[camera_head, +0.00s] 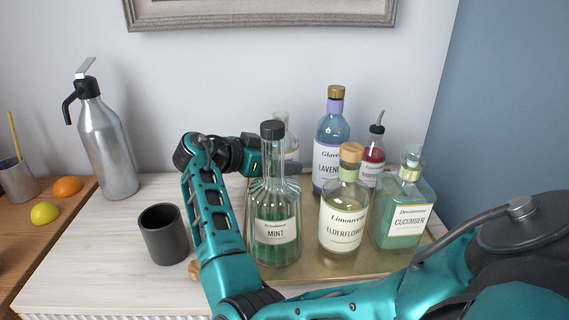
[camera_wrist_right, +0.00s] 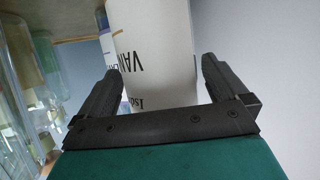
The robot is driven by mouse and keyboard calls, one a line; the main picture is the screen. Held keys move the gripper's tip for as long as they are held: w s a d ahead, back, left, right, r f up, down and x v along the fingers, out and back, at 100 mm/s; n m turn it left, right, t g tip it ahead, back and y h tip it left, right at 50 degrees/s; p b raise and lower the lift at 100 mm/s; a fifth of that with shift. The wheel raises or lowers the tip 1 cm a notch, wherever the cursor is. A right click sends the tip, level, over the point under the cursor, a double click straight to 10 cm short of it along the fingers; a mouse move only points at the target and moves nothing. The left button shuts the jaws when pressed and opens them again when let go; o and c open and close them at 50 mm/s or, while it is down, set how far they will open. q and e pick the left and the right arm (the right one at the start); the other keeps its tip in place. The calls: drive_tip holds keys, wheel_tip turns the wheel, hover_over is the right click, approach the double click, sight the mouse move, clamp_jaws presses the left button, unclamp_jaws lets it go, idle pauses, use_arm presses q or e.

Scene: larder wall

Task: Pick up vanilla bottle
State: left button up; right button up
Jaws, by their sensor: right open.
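The vanilla bottle (camera_head: 291,154) stands at the back left of the tray, mostly hidden behind the mint bottle (camera_head: 275,230) in the head view. In the right wrist view its white label (camera_wrist_right: 155,50), with part of the word VANILLA upside down, fills the space between the fingers. My right gripper (camera_wrist_right: 163,88) is open, with one finger on each side of the bottle. Whether the fingers touch it cannot be told. In the head view the right gripper reaches in from the left of the bottle, its fingertips largely hidden. My left gripper is not in view.
Lavender (camera_head: 331,145), elderflower (camera_head: 344,215) and cucumber (camera_head: 403,212) bottles and a red bottle (camera_head: 373,160) crowd the brass tray (camera_head: 310,272). A dark cup (camera_head: 163,235) stands left of my right arm. A metal siphon (camera_head: 106,145) stands farther left. The wall is close behind.

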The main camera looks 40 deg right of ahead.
drive_tip(key=c, duration=1.5)
drive_tip(key=shift+r, duration=0.15)
drive_tip(key=shift+c, duration=1.2)
drive_tip(key=shift+r, duration=0.1)
